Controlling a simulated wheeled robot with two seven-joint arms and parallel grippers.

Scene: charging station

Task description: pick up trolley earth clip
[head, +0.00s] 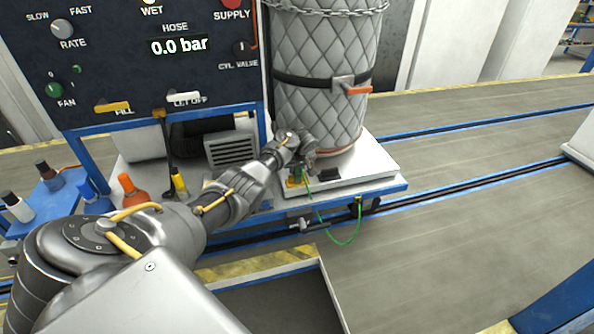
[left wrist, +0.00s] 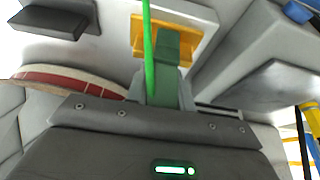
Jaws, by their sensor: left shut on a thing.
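The trolley earth clip (head: 298,174) is a small green piece at the front edge of the white trolley top (head: 365,177). A thin green cable (head: 322,224) hangs from it in a loop to the trolley's side. My left gripper (head: 305,160) reaches in from the left and is shut on the clip. In the left wrist view, the green clip (left wrist: 168,62) lies between the fingers, against a yellow bracket (left wrist: 180,38), with the cable (left wrist: 149,50) passing in front. I cannot tell whether clip and bracket touch. My right gripper is out of view.
A quilted grey cylinder (head: 325,70) with a strap stands on the trolley, close behind my gripper. A dark control panel (head: 130,70) stands at the left. Bottles, including an orange one (head: 132,190), stand below it. Blue floor rails run to the right over open floor.

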